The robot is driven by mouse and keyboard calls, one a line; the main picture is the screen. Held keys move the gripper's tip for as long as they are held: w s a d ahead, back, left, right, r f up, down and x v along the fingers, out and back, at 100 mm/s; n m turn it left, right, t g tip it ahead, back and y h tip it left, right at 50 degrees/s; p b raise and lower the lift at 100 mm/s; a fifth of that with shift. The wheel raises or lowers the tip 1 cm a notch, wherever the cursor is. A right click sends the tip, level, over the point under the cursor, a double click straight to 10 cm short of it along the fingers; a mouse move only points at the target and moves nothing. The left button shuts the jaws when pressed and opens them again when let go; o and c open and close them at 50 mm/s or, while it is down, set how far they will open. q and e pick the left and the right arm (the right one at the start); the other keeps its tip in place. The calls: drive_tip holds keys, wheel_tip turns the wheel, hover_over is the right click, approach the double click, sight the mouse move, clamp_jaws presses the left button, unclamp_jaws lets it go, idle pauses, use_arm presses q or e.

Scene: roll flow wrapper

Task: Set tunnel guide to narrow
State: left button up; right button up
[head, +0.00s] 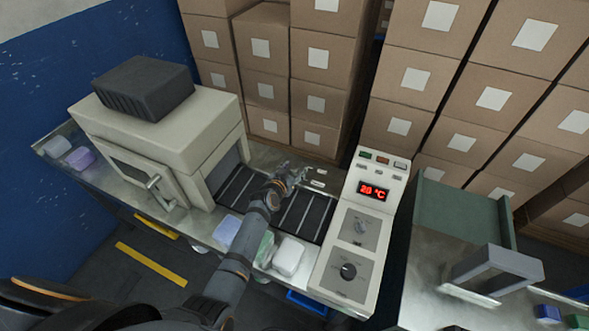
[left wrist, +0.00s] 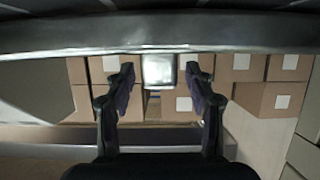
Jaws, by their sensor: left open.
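The beige wrapper (head: 165,125) stands on a steel table with its tunnel opening facing right over a dark slatted conveyor (head: 300,215). My left gripper (head: 291,178) is above the far side of the conveyor, just outside the tunnel mouth. In the left wrist view my left gripper (left wrist: 160,88) is open. A shiny block (left wrist: 160,71) shows between its fingertips, under a wide grey bar (left wrist: 60,38); I cannot tell whether the fingers touch it. Small metal pieces (head: 318,183) lie right of the gripper. I cannot tell which part is the tunnel guide. My right gripper is out of view.
A control panel (head: 362,230) with a red 20 °C display and two knobs stands right of the conveyor. Pale packs (head: 288,256) lie along the near side. Stacked cartons (head: 320,60) stand behind. Another table with a grey bracket (head: 495,265) is at the right.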

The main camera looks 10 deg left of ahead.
use_arm(q)
drive_tip(key=shift+w+d+f, duration=0.1)
drive_tip(key=shift+w, duration=0.15)
drive_tip(key=shift+c, duration=0.2)
clamp_jaws()
drive_tip(key=shift+s, duration=0.1)
